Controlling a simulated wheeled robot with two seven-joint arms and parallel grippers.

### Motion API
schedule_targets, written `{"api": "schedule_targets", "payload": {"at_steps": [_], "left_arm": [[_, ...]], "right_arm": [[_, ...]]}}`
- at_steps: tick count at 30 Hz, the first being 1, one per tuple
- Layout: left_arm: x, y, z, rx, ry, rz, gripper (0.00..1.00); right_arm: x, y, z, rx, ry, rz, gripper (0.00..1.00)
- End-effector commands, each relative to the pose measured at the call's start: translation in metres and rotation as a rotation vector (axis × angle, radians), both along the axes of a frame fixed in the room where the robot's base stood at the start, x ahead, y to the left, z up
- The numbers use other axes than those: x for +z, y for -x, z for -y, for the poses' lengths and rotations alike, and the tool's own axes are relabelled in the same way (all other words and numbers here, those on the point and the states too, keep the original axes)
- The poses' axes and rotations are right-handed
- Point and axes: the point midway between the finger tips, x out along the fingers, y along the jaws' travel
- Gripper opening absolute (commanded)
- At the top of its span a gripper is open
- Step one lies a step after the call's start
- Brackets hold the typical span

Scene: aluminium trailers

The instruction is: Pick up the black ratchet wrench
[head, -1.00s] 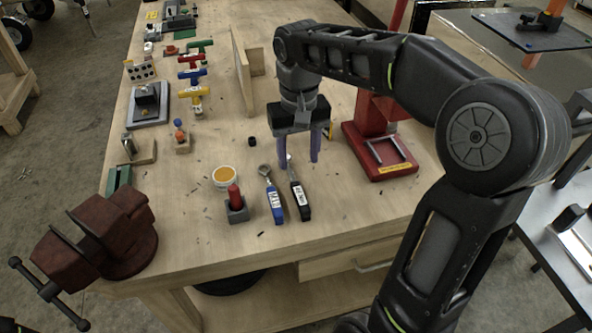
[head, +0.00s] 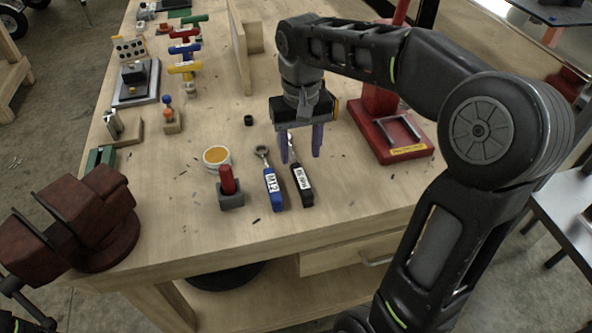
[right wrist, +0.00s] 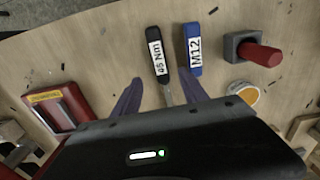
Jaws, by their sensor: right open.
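The black ratchet wrench (head: 301,184) lies on the wooden workbench with a white label on its handle. It also shows in the right wrist view (right wrist: 157,54), its label reading 45 Nm. A blue wrench (head: 272,187) labelled M12 lies just left of it, and it shows in the right wrist view (right wrist: 192,45). My right gripper (head: 302,158) is open with purple fingers pointing down, over the head end of the black wrench. In the right wrist view the black handle extends out beyond the fingers, and the gripper body hides the wrench's head. My left gripper is not in view.
A grey block with a red handle (head: 229,190) and an orange-filled tub (head: 217,158) stand to the left. A red press base (head: 391,131) stands to the right. A dark red vise (head: 95,215) sits at the bench's left corner. The front right of the benchtop is mostly clear.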

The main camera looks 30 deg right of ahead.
Motion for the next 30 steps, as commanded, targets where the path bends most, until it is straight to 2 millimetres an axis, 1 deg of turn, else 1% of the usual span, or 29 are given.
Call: {"api": "schedule_targets", "payload": {"at_steps": [5, 12, 20, 23, 26, 30], "left_arm": [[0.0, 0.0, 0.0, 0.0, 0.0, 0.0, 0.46], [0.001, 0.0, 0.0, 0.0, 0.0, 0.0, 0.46], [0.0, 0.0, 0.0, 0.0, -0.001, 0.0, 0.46], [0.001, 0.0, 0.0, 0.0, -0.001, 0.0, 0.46], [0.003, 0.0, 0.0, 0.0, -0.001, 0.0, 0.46], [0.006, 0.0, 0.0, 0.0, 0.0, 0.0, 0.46]], "right_arm": [[-0.003, 0.0, 0.0, 0.0, 0.0, -0.001, 0.51], [-0.025, 0.001, 0.0, 0.0, 0.001, -0.001, 0.51], [-0.026, 0.0, 0.0, 0.0, 0.0, 0.0, 0.51], [-0.029, 0.001, 0.0, 0.0, 0.001, -0.001, 0.51], [-0.039, 0.003, -0.002, 0.0, 0.0, -0.003, 0.51], [-0.061, 0.005, -0.003, -0.001, -0.002, -0.006, 0.51]]}}
